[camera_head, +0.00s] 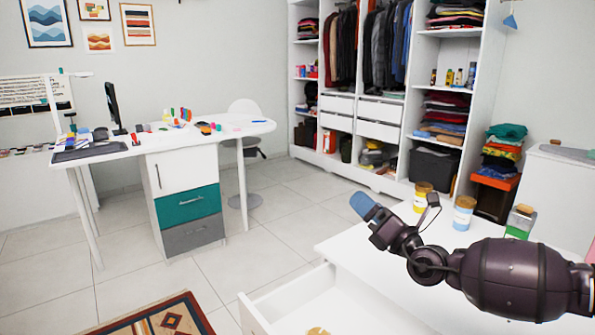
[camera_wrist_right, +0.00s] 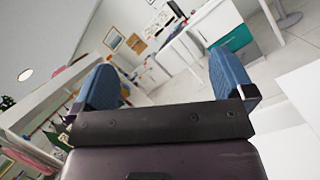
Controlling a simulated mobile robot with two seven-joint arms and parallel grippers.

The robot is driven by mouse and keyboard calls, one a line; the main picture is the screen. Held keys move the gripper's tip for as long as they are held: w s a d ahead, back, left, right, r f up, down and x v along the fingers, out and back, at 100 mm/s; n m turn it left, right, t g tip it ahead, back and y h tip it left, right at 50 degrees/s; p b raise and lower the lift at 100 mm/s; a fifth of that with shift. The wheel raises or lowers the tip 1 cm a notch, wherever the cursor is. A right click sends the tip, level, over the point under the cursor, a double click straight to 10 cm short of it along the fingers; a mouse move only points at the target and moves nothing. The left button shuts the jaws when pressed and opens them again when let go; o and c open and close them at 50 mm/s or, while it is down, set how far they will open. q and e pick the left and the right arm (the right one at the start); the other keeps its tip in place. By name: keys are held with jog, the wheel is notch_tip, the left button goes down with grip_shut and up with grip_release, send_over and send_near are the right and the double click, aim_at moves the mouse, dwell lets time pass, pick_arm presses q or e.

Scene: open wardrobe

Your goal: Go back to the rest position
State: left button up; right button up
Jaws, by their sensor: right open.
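My right gripper (camera_head: 362,205) reaches in from the right in the head view, above the white cabinet top (camera_head: 375,262) with the pulled-out drawer. In the right wrist view its two blue fingers (camera_wrist_right: 167,85) stand wide apart with nothing between them. The far room and desk show through the gap. My left gripper is not in either view.
An open white drawer (camera_head: 330,305) stands below my right arm. Jars with yellow and blue labels (camera_head: 464,213) stand on the cabinet top close behind the arm. A white desk (camera_head: 110,152) is at the left and an open wardrobe (camera_head: 495,75) at the back.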

jog(key=s+a+f+m+g+h+p, duration=0.1)
jog(key=s+a+f+m+h, duration=0.15)
jog(key=s+f+m, duration=0.6)
jog(key=s+a+f+m+g+h+p, duration=0.1)
jog(key=s+a+f+m+h, duration=0.15)
jog(key=s+f+m, duration=0.6)
pick_arm(q)
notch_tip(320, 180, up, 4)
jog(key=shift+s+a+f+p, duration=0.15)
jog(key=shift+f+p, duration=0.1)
jog(key=shift+p, duration=0.6)
pick_arm(e)
jog(key=s+d+f+m+g+h, duration=0.1)
jog(key=s+d+f+m+h, duration=0.1)
jog(key=s+d+f+m, duration=0.3)
jog(key=s+d+f+m+g+h, duration=0.2)
jog(key=s+d+f+m, duration=0.4)
jog(key=s, duration=0.6)
jog(key=s+d+f+m+g+h, duration=0.1)
jog(key=s+d+f+m+h, duration=0.3)
jog(key=s, duration=0.5)
notch_tip(320, 180, down, 2)
jog(key=d+m, duration=0.2)
jog(key=shift+s+m+g, duration=0.25)
jog(key=shift+m+g, duration=0.05)
jog(key=shift+m, duration=0.1)
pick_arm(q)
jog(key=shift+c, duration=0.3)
